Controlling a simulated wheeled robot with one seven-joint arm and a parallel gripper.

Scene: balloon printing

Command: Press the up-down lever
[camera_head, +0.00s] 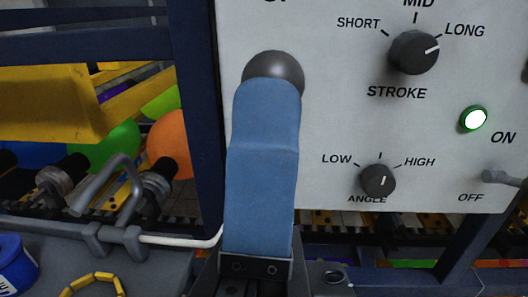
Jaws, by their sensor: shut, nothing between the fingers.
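The lever's round dark grey knob (275,66) stands out from the white control panel (330,115), left of the dials. The lever's shaft is hidden. My gripper (268,88) is shut, its blue fingers pointing up at the panel. Its tips cover the lower part of the knob. I cannot tell whether they touch it or are just in front of it. The lettering above the knob is cut off by the top edge.
Right of the knob are the STROKE dial (413,52), the ANGLE dial (378,180), a lit green-rimmed button (474,118) and an ON/OFF switch (502,178). At left are a dark blue post (199,120), a grey bent handle (110,190) and colored balloons (115,150).

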